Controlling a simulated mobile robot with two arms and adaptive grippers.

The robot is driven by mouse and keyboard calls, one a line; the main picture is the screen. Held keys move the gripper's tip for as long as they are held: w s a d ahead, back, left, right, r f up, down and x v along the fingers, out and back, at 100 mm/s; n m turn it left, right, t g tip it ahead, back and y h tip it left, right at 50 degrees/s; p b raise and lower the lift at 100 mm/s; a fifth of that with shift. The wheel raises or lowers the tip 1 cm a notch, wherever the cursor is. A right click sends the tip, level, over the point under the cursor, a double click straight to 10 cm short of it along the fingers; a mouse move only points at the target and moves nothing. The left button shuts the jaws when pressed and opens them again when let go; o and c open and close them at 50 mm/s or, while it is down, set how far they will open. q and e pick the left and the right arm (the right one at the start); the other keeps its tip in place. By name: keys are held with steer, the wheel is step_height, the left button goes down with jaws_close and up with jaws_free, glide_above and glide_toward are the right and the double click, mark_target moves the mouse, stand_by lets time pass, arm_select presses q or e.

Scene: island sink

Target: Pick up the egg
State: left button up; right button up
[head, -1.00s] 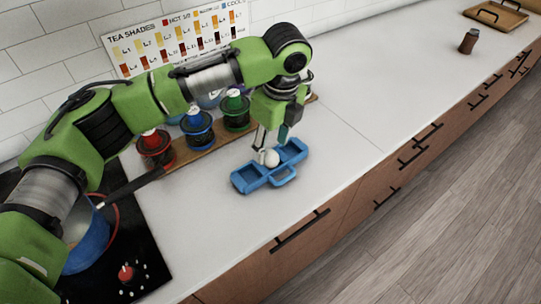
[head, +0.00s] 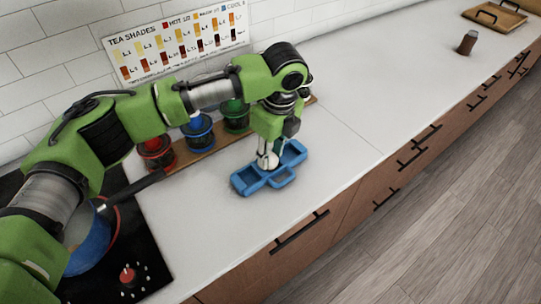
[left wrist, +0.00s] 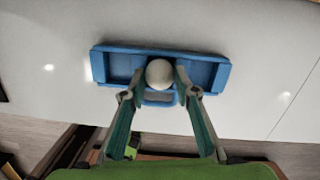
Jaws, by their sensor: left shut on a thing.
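The white egg (left wrist: 159,73) sits at the middle of a blue tray (left wrist: 209,72) with several compartments. In the left wrist view, the two fingers of my left gripper (left wrist: 160,86) are on either side of the egg and closed on it. In the head view, my left gripper (head: 268,160) points down over the tray (head: 244,181), and its fingers partly cover the egg. I cannot tell whether the egg is clear of the tray's floor. My right gripper is not in view.
Red, blue and green canisters (head: 199,132) stand on a wooden board behind the tray. A blue pot (head: 92,246) is on the black cooktop (head: 140,262) at left. A brown shaker (head: 467,42) and a wooden tray (head: 494,15) stand far right. The counter between is clear.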

arm_select(q)
steer(key=shift+r, duration=0.5)
steer(key=r, duration=0.1)
steer(key=r+b, duration=0.1)
steer(key=shift+s+r, duration=0.25)
steer(key=shift+r, duration=0.05)
steer(key=s+a+r+b, duration=0.2)
steer(key=s+a+r, duration=0.3)
steer(key=s+r, duration=0.55)
steer(key=s+a+r+p, duration=0.25)
steer(key=a+p, duration=0.25)
steer(key=a, duration=0.5)
steer(key=s+a+r+p, duration=0.25)
steer(key=a+p, duration=0.25)
steer(key=a, duration=0.4)
steer(key=s+a+f, duration=0.1)
steer(key=a, duration=0.9)
steer(key=s+a+f, duration=0.2)
steer(key=a, duration=0.8)
steer(key=shift+a, duration=0.3)
